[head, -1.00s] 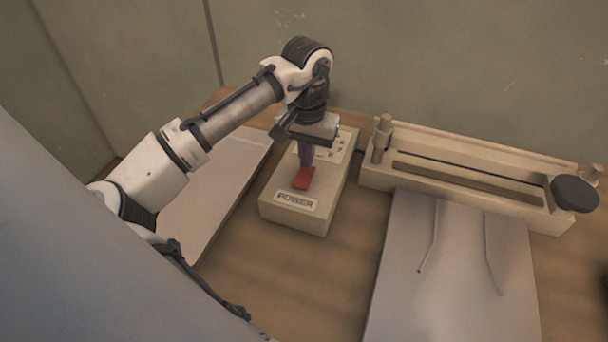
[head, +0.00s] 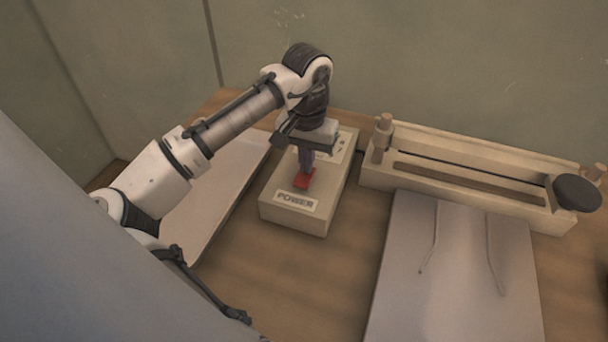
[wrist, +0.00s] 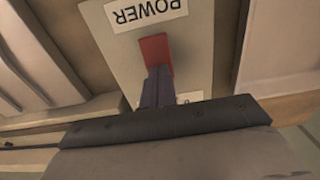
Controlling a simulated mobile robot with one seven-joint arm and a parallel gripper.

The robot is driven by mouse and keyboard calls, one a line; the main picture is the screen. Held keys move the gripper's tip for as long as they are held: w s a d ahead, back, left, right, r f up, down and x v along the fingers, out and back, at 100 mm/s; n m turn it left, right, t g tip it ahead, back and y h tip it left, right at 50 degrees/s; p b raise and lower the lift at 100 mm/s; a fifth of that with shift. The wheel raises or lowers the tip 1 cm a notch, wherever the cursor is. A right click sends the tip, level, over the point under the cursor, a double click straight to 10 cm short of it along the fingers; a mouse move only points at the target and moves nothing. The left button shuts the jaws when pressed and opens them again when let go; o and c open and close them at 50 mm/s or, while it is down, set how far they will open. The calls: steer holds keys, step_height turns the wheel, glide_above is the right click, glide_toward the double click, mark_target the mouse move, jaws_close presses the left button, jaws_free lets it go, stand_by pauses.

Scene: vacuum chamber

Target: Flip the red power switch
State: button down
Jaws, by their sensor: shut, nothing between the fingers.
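The red power switch (head: 303,180) sits on top of a beige box (head: 292,221) with a "POWER" label at its front. My gripper (head: 305,168) points down over the box with its fingers shut and empty. The fingertips are at the far end of the switch and look to be touching it or just above it. In the wrist view the red switch (wrist: 156,52) is directly beyond the shut fingertips (wrist: 158,72). The fingers hide the switch's far end, so its exact tilt is hard to tell.
A long beige slotted fixture (head: 470,185) with a dark round knob (head: 576,193) stands to the right. A pale panel with two thin rods (head: 455,290) lies in front of it. Another pale panel (head: 215,205) lies left of the box. Walls stand behind.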

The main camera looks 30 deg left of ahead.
steer(key=shift+f, duration=0.15)
step_height(320, 180, up, 7)
steer(key=p, duration=0.6)
stand_by(0.3)
stand_by(0.5)
